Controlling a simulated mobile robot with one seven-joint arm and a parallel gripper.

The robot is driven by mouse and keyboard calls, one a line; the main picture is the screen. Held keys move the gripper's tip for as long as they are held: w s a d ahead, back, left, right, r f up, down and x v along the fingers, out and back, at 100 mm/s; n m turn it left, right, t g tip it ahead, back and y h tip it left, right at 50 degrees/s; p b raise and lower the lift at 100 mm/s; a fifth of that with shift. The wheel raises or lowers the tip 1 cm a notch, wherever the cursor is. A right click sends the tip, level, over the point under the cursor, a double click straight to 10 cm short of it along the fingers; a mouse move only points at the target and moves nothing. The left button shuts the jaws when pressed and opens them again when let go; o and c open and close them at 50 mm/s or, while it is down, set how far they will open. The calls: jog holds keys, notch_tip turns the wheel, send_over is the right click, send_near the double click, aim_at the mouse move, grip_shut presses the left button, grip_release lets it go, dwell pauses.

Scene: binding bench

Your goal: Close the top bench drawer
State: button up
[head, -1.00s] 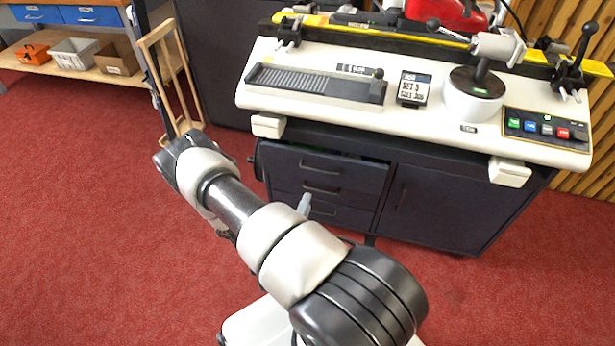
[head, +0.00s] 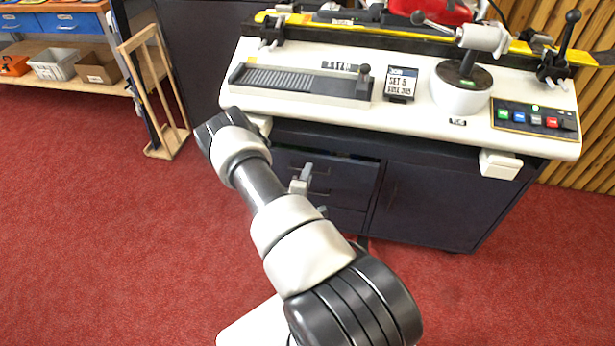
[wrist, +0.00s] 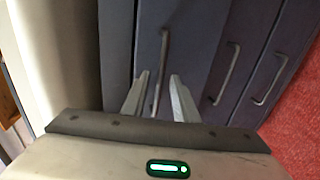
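The top bench drawer (head: 352,180) is dark blue-grey and stands partly open, with a dark gap showing above its front in the head view. In the wrist view its front (wrist: 192,45) faces the camera, with a grey bar handle (wrist: 165,42). My gripper (wrist: 159,74) is open and empty. Its two fingers appear on either side of the handle in the wrist view; I cannot tell whether they touch it or the drawer front. In the head view my arm hides the left of the drawer and most of the gripper.
Lower drawers with handles (wrist: 228,75) sit below, and a cupboard door (head: 425,200) stands to the right. The white binding machine top (head: 410,122) overhangs the drawers. A wooden frame (head: 160,95) stands at the left. Red carpet (head: 90,240) is clear at the left.

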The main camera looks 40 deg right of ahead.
grip_shut()
jog(key=shift+w+d, duration=0.1)
dwell(1.4)
